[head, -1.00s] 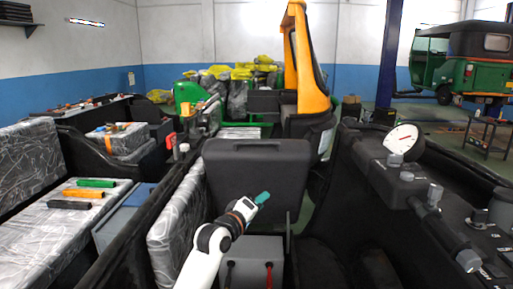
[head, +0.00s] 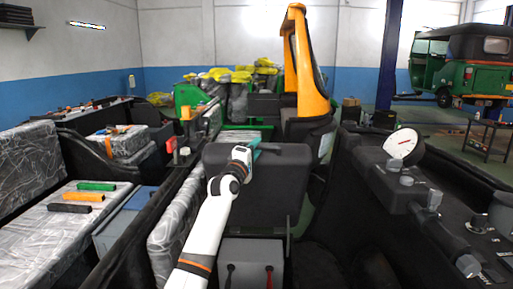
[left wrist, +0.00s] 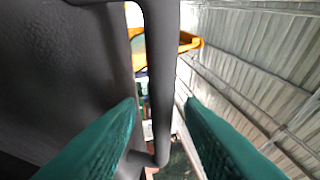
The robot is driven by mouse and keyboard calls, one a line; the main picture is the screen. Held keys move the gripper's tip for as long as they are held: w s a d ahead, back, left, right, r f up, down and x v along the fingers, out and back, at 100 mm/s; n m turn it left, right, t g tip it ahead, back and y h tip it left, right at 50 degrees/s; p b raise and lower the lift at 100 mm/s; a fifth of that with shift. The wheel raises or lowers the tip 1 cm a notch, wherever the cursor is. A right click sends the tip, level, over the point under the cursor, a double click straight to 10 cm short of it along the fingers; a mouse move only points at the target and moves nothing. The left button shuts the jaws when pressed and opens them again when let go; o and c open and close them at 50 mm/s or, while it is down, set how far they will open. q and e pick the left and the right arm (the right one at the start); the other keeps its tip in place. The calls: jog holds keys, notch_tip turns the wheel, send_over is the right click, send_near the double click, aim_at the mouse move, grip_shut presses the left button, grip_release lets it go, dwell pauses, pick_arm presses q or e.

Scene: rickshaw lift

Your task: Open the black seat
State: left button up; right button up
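The black seat (head: 275,190) stands as a dark upright panel in the middle of the head view. My left gripper (head: 256,150), with teal fingers, is at the seat's top edge. In the left wrist view the fingers of my left gripper (left wrist: 160,106) are apart. A black bar (left wrist: 161,75), which looks like the seat's handle, runs between them. I see a gap at the right finger; contact at the left finger is unclear. The dark seat surface (left wrist: 60,70) fills the left of that view. My right gripper is not in view.
A grey box (head: 250,262) with a red and a black lead is below the seat. A dark console (head: 420,200) with a dial and knobs is at the right. A wrapped bench (head: 60,235) with coloured bars is at the left. A yellow-and-black frame (head: 310,80) rises behind.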

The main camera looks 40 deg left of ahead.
pick_arm(q)
jog(key=shift+w+a+r, duration=0.15)
jog(key=shift+w+a, duration=0.05)
jog(key=shift+w, duration=0.3)
grip_shut()
jog(key=shift+d, duration=0.1)
